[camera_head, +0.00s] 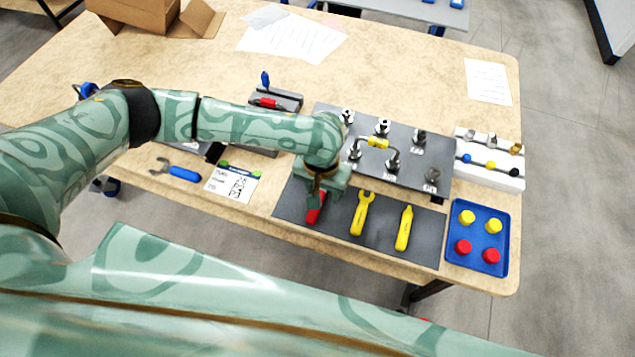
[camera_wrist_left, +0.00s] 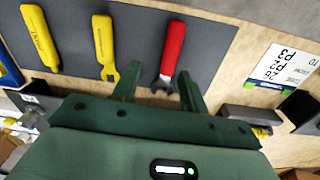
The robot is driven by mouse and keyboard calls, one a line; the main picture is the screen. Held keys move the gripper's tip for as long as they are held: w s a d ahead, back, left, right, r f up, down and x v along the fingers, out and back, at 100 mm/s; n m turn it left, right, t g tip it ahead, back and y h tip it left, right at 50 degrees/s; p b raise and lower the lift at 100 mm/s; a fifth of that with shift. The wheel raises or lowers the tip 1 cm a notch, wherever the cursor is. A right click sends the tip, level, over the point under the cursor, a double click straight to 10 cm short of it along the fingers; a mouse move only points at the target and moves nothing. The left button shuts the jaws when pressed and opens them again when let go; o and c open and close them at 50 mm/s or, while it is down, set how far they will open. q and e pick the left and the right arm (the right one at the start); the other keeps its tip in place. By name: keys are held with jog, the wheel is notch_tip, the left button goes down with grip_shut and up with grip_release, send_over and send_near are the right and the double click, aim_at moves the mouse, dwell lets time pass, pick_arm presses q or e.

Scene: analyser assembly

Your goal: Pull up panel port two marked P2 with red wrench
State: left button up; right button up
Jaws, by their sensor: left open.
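The red wrench (camera_head: 316,212) lies on a dark grey mat at the table's front edge, partly hidden by my left gripper (camera_head: 318,186). In the left wrist view, the red wrench (camera_wrist_left: 173,48) has its grey open jaw toward me, between the two spread fingers of my left gripper (camera_wrist_left: 160,77). The gripper is open and not closed on it. The grey port panel (camera_head: 400,148) lies behind the mat with several metal fittings. Its labels are too small to read, so I cannot tell which port is P2. A yellow-sleeved tube (camera_head: 377,142) bridges two fittings. My right gripper is not in view.
A yellow wrench (camera_head: 361,212) and another yellow tool (camera_head: 404,228) lie right of the red wrench. A blue tray (camera_head: 480,235) with yellow and red caps is at right, below a white rack (camera_head: 490,172). A blue-handled wrench (camera_head: 184,173) and a card (camera_head: 232,183) are left.

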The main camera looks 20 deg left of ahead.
pick_arm(q)
jog(key=shift+w+a+n, duration=0.4)
jog(key=shift+a, duration=0.45)
jog(key=shift+f+b, duration=0.5)
jog(key=shift+b, duration=0.3)
notch_tip(320, 180, down, 3)
jog(key=b, duration=0.4)
jog(key=shift+r, duration=0.1)
jog(key=shift+f+p, duration=0.3)
jog(key=shift+f, duration=1)
